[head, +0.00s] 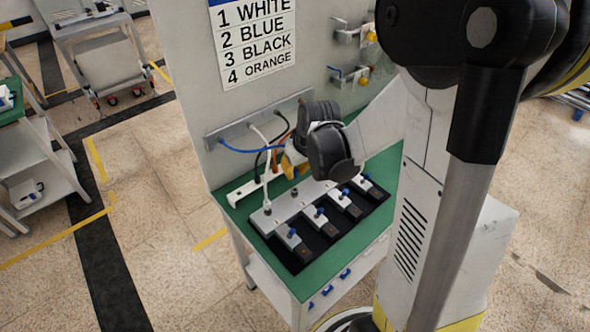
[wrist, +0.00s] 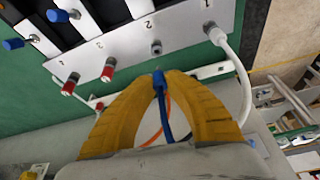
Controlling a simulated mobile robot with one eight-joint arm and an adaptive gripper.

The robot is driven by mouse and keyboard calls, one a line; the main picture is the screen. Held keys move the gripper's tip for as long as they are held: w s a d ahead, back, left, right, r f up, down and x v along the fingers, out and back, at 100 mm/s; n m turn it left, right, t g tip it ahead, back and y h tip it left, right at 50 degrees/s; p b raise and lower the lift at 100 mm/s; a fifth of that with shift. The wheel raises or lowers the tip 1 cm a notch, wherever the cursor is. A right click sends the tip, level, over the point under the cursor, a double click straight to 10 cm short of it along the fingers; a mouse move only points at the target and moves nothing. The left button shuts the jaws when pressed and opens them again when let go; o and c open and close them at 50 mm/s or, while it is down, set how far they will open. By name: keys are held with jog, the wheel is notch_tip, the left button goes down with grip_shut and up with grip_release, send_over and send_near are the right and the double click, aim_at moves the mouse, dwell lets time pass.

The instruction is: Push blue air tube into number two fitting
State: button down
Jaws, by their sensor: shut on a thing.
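My gripper (wrist: 158,85) has its yellow fingers shut on the blue air tube (wrist: 167,122), close to the tube's end. The number two fitting (wrist: 156,48) is a bare grey port on the light metal manifold (wrist: 185,30), beside a printed 2. In the wrist view the tube end appears just below this fitting, with a small gap between them. In the head view the gripper (head: 294,164) is over the back of the manifold (head: 311,197), and the blue tube (head: 250,150) runs to it from the upright panel. The dark gripper body hides part of the manifold's back.
A white tube (wrist: 243,75) is in the number one fitting. Fittings three and four have red collars (wrist: 109,70). An orange tube (wrist: 152,130) hangs behind the fingers. The panel sign (head: 255,40) lists 2 as blue. Blue-knobbed valves (head: 319,213) stand at the manifold's front.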

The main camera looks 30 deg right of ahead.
aim_at(293, 188)
jog(key=shift+f+b, duration=1.05)
jog(key=shift+f, duration=0.5)
jog(key=shift+f+b, duration=1.45)
jog(key=shift+b, duration=0.1)
dwell(0.5)
jog(key=c, duration=1.4)
grip_release()
jog(key=shift+r, duration=0.1)
jog(key=v, duration=1.2)
jog(key=shift+s+a, duration=0.1)
jog(key=s+a+r+t, duration=0.3)
jog(key=s+a, duration=0.7)
jog(key=shift+a+r, duration=0.15)
jog(key=shift+r, duration=0.05)
